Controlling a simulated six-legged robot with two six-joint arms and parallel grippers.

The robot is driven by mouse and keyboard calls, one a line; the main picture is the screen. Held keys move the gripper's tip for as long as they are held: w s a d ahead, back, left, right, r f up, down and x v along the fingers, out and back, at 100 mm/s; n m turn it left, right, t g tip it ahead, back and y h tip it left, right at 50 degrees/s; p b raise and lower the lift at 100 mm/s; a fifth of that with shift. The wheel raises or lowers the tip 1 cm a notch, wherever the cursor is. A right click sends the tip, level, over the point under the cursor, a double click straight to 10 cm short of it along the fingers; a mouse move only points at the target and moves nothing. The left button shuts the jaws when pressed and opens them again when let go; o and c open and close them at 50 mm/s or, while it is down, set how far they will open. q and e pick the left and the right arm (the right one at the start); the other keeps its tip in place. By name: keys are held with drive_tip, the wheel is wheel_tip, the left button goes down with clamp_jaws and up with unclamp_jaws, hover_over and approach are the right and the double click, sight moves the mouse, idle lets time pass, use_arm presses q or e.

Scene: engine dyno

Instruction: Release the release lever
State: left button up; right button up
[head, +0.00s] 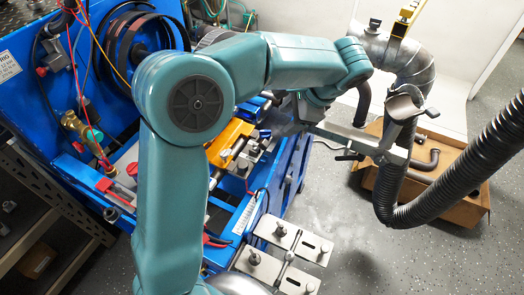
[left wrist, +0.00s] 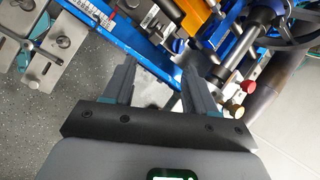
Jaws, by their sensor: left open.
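The fingers point toward the blue frame edge (left wrist: 105,18). I cannot tell which part is the release lever. My right gripper is not in view.
A yellow block (head: 230,140) sits on the blue rig (head: 35,62). A cardboard box (head: 470,208) stands on the floor.

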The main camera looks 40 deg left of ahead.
sight(265, 142)
use_arm(q)
drive_tip(key=x, duration=1.7)
drive_tip(key=shift+d+f, duration=0.3)
drive_tip(key=shift+d, duration=0.05)
drive_tip(key=shift+r+p, duration=0.1)
drive_tip(key=shift+p, duration=0.25)
drive_tip(key=c, duration=1)
